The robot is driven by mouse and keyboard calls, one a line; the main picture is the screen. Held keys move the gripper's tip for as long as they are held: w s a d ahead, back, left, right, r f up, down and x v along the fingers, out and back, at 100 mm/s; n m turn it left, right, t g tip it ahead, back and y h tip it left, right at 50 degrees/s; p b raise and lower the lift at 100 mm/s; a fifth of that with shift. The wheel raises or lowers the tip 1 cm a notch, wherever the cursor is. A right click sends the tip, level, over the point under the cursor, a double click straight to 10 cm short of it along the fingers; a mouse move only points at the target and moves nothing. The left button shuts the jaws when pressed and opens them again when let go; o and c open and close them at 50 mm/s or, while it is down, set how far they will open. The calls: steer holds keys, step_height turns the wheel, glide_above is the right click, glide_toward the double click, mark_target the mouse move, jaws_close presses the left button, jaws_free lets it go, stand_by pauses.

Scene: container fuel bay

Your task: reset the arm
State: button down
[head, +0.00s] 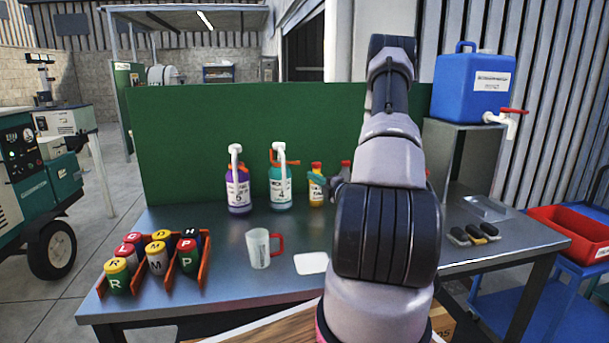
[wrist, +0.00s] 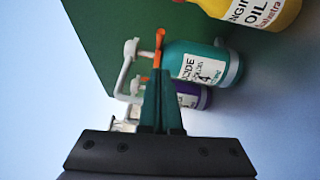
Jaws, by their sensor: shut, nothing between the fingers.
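My gripper (wrist: 160,85) is shut and empty in the wrist view, its dark green fingers together. Beyond them in that view are a teal pump bottle (wrist: 205,68) and a purple one (wrist: 190,96). A yellow engine oil bottle (wrist: 262,12) is at the top right. In the head view my raised arm covers the middle right of the bench, and only a bit of my gripper (head: 318,181) shows left of it, in front of the yellow bottle (head: 316,192). Things behind the arm are partly hidden.
The metal bench (head: 200,225) holds the purple bottle (head: 238,190), the teal bottle (head: 280,188), a mug (head: 259,249), a white square (head: 312,263) and orange racks (head: 203,268) of lettered cylinders. A green panel (head: 200,130) stands behind. A blue container (head: 474,88) is at right.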

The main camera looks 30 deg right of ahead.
steer(key=shift+v, duration=1.6)
